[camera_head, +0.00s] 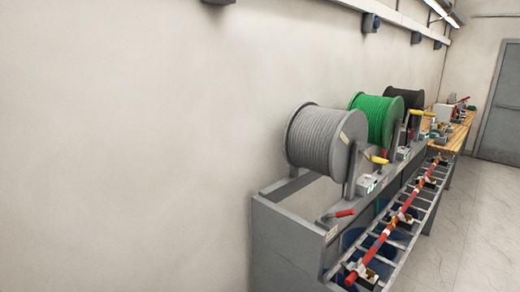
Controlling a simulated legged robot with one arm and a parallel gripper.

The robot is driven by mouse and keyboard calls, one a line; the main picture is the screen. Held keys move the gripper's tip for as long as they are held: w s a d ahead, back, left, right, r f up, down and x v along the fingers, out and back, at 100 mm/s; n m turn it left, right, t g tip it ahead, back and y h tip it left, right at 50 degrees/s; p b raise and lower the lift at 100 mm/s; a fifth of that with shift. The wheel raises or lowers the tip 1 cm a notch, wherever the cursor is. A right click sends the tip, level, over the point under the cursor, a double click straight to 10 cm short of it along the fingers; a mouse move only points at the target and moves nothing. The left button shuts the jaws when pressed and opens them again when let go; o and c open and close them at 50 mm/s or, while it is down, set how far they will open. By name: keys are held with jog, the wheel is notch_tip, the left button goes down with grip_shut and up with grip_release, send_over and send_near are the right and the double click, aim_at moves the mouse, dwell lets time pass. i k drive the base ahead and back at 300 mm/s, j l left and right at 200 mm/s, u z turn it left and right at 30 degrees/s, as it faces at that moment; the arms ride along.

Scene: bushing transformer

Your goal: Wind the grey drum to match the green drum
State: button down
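The grey drum (318,139), wound with grey cable, is the nearest of the drums and sits on a grey metal stand in the middle of the view. A yellow-handled crank (378,159) shows at its right side. The green drum (375,119), wound with green cable, sits just behind it to the right. The display's reading is too small to make out. My gripper is not in view.
A black drum (404,98) stands beyond the green one. A red-handled lever (340,214) is on the stand's front. A rack with red rods (385,235) runs along the right side. The floor (475,225) at right is clear; a wall is at left.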

aim_at(320, 140)
jog(key=i+l, duration=0.1)
jog(key=l, duration=0.5)
jog(key=i+l, duration=0.1)
jog(key=l, duration=0.45)
jog(key=i+l, duration=0.1)
jog(key=l, duration=0.5)
jog(key=i+l, duration=0.1)
jog(key=l, duration=0.5)
jog(key=i+l, duration=0.1)
jog(key=l, duration=0.5)
jog(key=i+l, duration=0.1)
jog(key=l, duration=0.45)
jog(key=i+l, duration=0.1)
jog(key=l, duration=0.5)
